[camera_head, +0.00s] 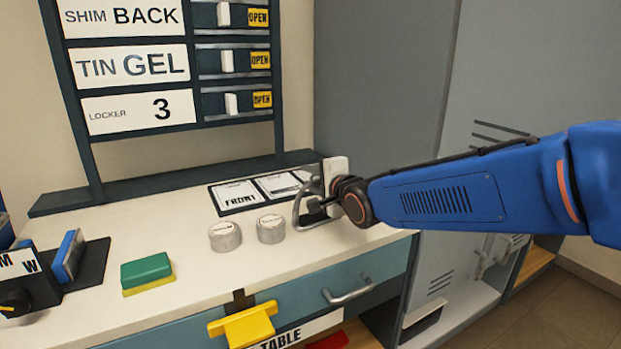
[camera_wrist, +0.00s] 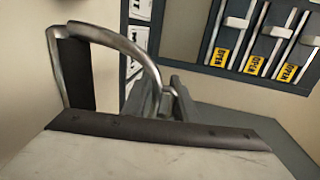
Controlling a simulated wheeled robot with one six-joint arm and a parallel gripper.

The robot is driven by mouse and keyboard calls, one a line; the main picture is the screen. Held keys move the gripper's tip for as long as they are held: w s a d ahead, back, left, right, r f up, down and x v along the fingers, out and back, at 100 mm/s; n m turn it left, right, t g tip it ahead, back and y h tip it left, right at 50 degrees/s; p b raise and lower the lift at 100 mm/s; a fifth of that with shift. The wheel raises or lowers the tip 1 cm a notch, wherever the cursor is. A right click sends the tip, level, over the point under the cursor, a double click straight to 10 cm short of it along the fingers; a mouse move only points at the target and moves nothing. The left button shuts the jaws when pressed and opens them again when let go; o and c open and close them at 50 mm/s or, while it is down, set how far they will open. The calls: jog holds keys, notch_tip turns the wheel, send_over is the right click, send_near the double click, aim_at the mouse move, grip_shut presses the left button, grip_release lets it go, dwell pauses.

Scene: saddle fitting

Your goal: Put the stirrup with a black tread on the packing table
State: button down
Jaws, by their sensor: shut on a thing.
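A metal stirrup (camera_head: 297,211) with a curved silver bow hangs from my gripper (camera_head: 325,205) over the right part of the table (camera_head: 180,217). In the wrist view the stirrup's bow (camera_wrist: 125,46) arches from the grip to a black tread (camera_wrist: 75,73) on the left. My gripper (camera_wrist: 160,100) is shut on the bow. In the head view the stirrup is low, close to the worktop; I cannot tell whether it touches. Part of it is hidden by my gripper.
Two round tins (camera_head: 225,236) and (camera_head: 271,228) stand just left of the stirrup. Behind lies a dark tray with a FRONT card (camera_head: 240,195). A green and yellow sponge (camera_head: 147,272) sits farther left. A sign board (camera_head: 140,110) rises behind; a grey locker (camera_head: 385,80) stands right.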

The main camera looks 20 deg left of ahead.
jog(key=c, duration=1.4)
grip_release()
jog(key=shift+f, duration=0.1)
jog(key=v, duration=1.2)
jog(key=shift+d, duration=0.15)
